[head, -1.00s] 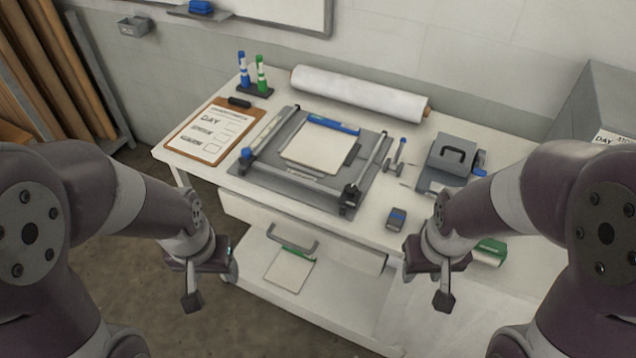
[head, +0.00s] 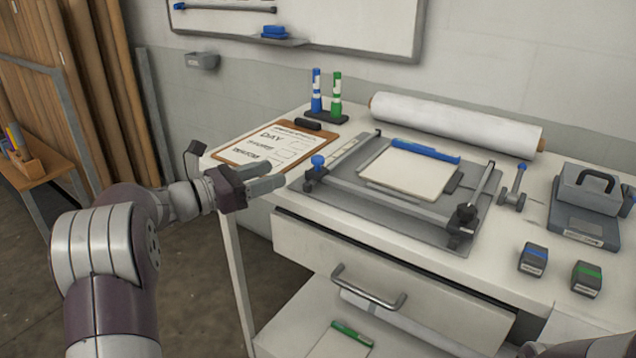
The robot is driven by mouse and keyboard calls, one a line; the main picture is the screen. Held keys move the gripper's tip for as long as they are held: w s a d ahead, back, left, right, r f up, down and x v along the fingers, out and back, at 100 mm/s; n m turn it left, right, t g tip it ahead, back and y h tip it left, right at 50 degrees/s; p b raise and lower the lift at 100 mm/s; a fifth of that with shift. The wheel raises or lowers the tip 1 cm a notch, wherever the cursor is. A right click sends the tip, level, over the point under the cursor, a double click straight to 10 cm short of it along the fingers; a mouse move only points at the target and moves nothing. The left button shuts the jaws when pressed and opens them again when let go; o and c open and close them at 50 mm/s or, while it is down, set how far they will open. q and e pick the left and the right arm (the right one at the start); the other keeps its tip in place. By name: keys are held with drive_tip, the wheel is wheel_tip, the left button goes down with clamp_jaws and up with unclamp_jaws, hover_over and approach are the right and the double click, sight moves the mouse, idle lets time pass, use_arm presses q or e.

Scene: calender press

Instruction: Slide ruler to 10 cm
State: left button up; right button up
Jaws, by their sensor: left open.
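The press frame (head: 400,206) lies on the white table, with a pale sheet (head: 415,172) and a blue strip (head: 425,150) on its bed. A pale ruler strip with a scale (head: 347,154) runs along the frame's left side. A blue knob (head: 318,161) stands at its near end, by the left end of the front bar. The scale is too small to read. My left gripper (head: 272,179) is open and empty, left of the knob and apart from it, near the clipboard's front edge. My right gripper is out of view.
A clipboard (head: 222,155) lies on the table's left end, with blue and green markers (head: 326,100) behind. A white roll (head: 455,125) lies at the back. A handled grey block (head: 588,190) and two small boxes (head: 533,260) stand right. A drawer handle (head: 368,290) sticks out below.

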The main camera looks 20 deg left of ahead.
sight(318, 157)
use_arm(q)
drive_tip(key=x, duration=0.8)
drive_tip(key=p+x, duration=0.1)
drive_tip(key=x, duration=0.3)
drive_tip(key=shift+d+r, duration=0.15)
drive_tip(key=shift+r, duration=0.1)
clamp_jaws()
drive_tip(key=shift+w, duration=0.1)
